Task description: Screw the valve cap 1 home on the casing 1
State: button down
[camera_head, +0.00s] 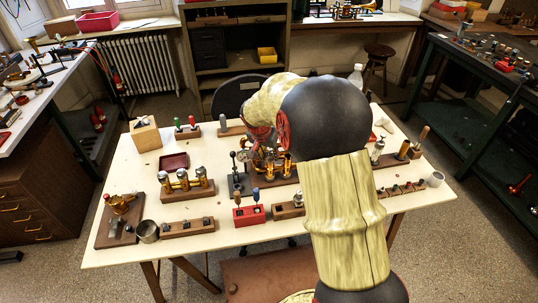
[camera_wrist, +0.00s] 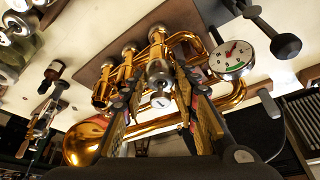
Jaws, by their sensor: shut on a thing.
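A brass horn (camera_wrist: 138,75) with several valve casings fills the middle of the wrist view. My gripper (camera_wrist: 157,78) has one finger on each side of a silver valve cap (camera_wrist: 160,73), and is shut on it. The cap sits at the end of the rightmost casing (camera_wrist: 158,42), seemingly in line with it; I cannot tell how far it is threaded on.
On the bench (camera_head: 125,185) stand a wooden rack (camera_head: 187,191) of silver-topped parts, a dark red tray (camera_head: 174,162), a red block (camera_head: 249,215) and a metal cup (camera_head: 147,232). A round dial gauge (camera_wrist: 231,58) is close right of the horn. The bench's left front is partly clear.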

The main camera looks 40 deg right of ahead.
jog(key=shift+w+m+b, duration=0.2)
jog(key=shift+m+b, duration=0.1)
jog(key=shift+b, duration=0.25)
jog(key=c, duration=1.4)
grip_release()
jog(key=shift+o, duration=0.5)
jog(key=shift+s, duration=0.1)
jog(key=shift+r, duration=0.1)
